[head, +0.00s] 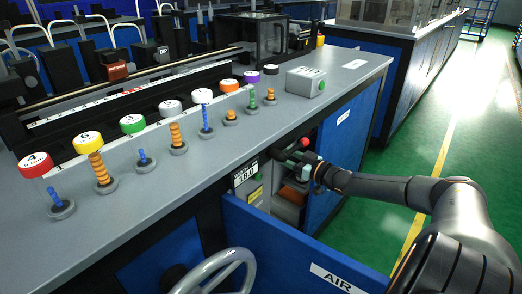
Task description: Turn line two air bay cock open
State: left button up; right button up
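The air bay (258,207) is an opening in the front of the grey bench, and its blue door (280,250) marked AIR stands open. My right gripper (303,168) reaches into the bay mouth from the right. Its fingers are small and dark here, and I cannot tell whether they are open or shut. An orange-brown part (293,196) lies lower in the bay. I cannot tell which part is the line two cock; the gripper hides some of the bay. My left gripper is not in view.
A digital gauge (245,175) reading about 18.0 is at the bay's left edge. A grey handwheel (218,272) stands in front. Several coloured-cap spindles line the bench top (250,130), near a grey box (305,81). Green floor (385,150) is clear to the right.

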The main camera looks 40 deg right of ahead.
jog(key=shift+w+a+b, duration=0.2)
jog(key=shift+w+b, duration=0.75)
jog(key=shift+w, duration=1)
jog(key=shift+w+a+b, duration=0.15)
jog(key=shift+w+b, duration=0.8)
jog(key=shift+w, duration=1)
grip_shut()
